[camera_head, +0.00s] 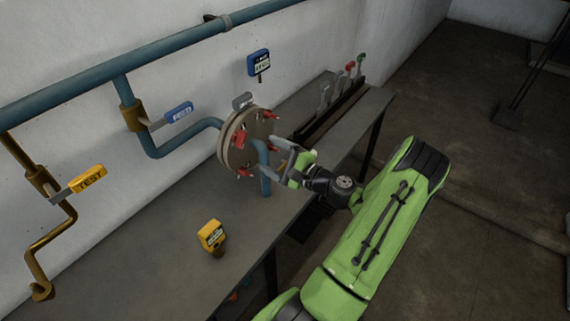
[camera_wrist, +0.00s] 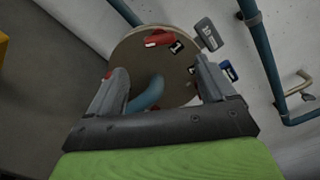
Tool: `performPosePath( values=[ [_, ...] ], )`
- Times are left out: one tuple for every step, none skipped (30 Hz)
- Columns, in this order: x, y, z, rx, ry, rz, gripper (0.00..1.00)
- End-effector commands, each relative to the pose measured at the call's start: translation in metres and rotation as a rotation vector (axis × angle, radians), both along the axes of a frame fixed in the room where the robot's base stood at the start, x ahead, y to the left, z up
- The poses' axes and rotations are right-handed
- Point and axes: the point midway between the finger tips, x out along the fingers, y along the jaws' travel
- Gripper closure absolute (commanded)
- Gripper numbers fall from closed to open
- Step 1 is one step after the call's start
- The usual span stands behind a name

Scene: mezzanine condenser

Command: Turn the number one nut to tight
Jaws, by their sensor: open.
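A round tan flange (camera_head: 232,158) stands upright on the bench with several red nuts around its face and a blue pipe elbow from its middle. The number one nut (camera_wrist: 160,38), a red winged piece beside a black "1" label (camera_wrist: 177,47), shows near the top of the wrist view. In the head view it appears to be the red nut on the flange's left (camera_head: 240,140). My gripper (camera_head: 281,158) is open before the flange. In the wrist view its fingers (camera_wrist: 159,70) straddle the blue elbow's region, with nut one beyond them, apart. Other nuts are partly hidden.
A grey tag (camera_head: 242,101) sits at the flange's top. A yellow block (camera_head: 211,236) stands on the bench (camera_head: 160,255). Blue (camera_head: 178,112) and yellow (camera_head: 87,179) valve handles are on wall pipes. A lever rack (camera_head: 330,112) stands right. The bench's front left is mostly clear.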

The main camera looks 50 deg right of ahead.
Motion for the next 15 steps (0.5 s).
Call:
performPosePath(
  values=[
    [-0.014,-0.002,-0.002,0.0,0.002,-0.005,0.17],
    [-0.02,-0.001,-0.002,0.0,0.001,-0.004,0.17],
    [-0.028,-0.002,-0.001,0.0,0.001,-0.004,0.17],
    [-0.033,-0.002,-0.001,0.0,0.002,-0.003,0.17],
    [-0.037,-0.002,-0.001,0.0,0.001,-0.003,0.17],
    [-0.041,-0.001,-0.001,0.0,0.0,0.0,0.17],
    [-0.044,-0.001,-0.001,0.0,0.001,-0.001,0.17],
    [-0.046,-0.001,-0.001,0.0,0.001,-0.001,0.17],
    [-0.047,-0.001,0.0,-0.001,0.001,0.001,0.17],
    [-0.048,-0.001,0.0,-0.001,0.0,0.001,0.17],
    [-0.048,-0.001,0.0,-0.001,0.0,0.001,0.17],
    [-0.048,-0.001,0.0,-0.001,0.0,0.001,0.17],
    [-0.048,-0.001,0.0,-0.001,0.0,0.002,0.17],
    [-0.048,-0.001,0.0,-0.001,0.0,0.001,0.17],
    [-0.048,-0.001,0.0,-0.001,0.0,0.001,0.17]
  ],
)
